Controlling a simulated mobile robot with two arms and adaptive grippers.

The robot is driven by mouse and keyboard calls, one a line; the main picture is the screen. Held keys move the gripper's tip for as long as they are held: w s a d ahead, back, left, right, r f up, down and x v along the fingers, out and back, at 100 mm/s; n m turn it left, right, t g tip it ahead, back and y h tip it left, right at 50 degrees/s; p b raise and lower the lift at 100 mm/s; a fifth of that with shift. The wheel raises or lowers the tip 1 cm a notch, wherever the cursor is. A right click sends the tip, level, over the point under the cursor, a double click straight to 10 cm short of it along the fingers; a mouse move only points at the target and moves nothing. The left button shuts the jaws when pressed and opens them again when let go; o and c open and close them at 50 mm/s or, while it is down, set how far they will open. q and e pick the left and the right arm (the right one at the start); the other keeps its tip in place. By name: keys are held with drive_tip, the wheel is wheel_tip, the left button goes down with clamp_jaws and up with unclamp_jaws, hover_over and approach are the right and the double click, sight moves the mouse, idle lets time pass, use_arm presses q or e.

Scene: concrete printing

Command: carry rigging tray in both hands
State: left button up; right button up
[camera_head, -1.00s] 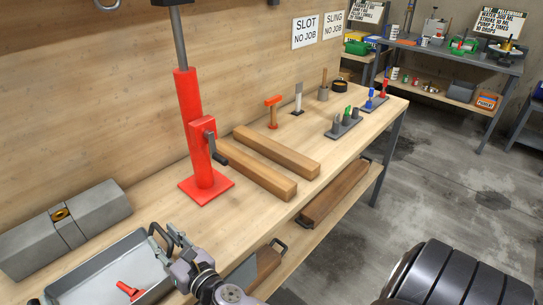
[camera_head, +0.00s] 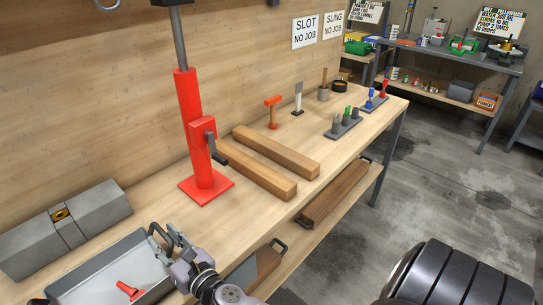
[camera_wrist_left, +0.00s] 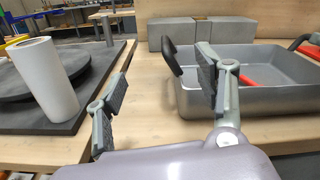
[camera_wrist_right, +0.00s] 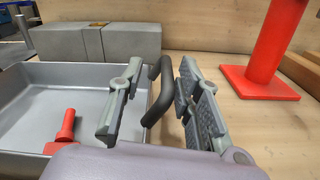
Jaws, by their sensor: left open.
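The rigging tray (camera_head: 95,265) is a shallow grey metal box at the lower left of the head view, on the wooden bench. A red fitting (camera_head: 128,289) lies in it. My right gripper (camera_head: 166,233) is at the tray's right end. In the right wrist view the dark right handle (camera_wrist_right: 152,95) stands between its two spread fingers, with a gap on the right side. In the left wrist view my left gripper (camera_wrist_left: 163,66) is open, and the tray's dark left handle (camera_wrist_left: 171,56) shows between and beyond its fingers. The left gripper is outside the head view.
A grey block (camera_head: 65,228) stands behind the tray. A red jack (camera_head: 203,160) and two wooden beams (camera_head: 275,150) stand to the right. A white cylinder (camera_wrist_left: 45,80) on a dark board is left of the left gripper.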

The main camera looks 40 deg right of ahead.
drive_tip(key=shift+o, duration=0.4)
drive_tip(key=o, duration=0.7)
drive_tip(key=s, duration=0.8)
drive_tip(key=s+d, duration=0.1)
drive_tip(key=s, duration=0.3)
